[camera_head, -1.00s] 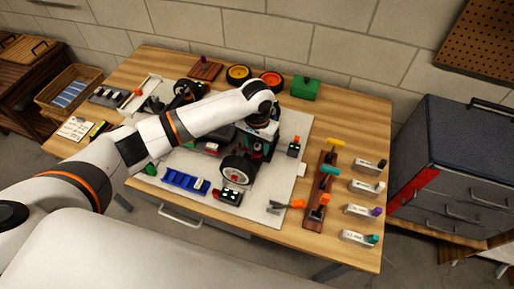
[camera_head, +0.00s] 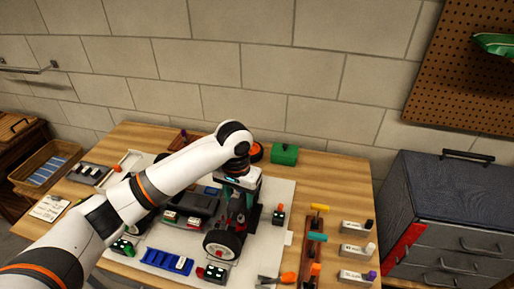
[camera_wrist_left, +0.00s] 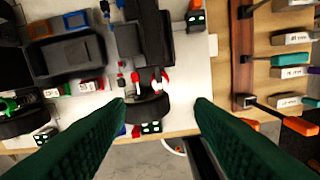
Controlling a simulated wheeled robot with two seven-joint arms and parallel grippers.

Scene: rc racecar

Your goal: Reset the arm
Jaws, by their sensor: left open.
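My left arm comes in from the left in the head view and reaches over the workbench (camera_head: 335,178). My left gripper (camera_head: 236,212) is above the right end of the racecar (camera_head: 190,203), close to a black wheel (camera_head: 222,243). In the left wrist view the two green fingers of my left gripper (camera_wrist_left: 160,112) are spread wide apart with nothing between them. The wheel (camera_wrist_left: 148,108) shows below and beyond the gap. The fingertips appear to be above the car, not touching it. My right gripper is not in view.
A tool rack (camera_head: 316,240) and several labelled boxes stand right of the white mat (camera_head: 275,225). A blue tray (camera_head: 166,261) lies in front of the car. A green box (camera_head: 284,154) stands at the back. A grey drawer cabinet (camera_head: 440,205) is on the right.

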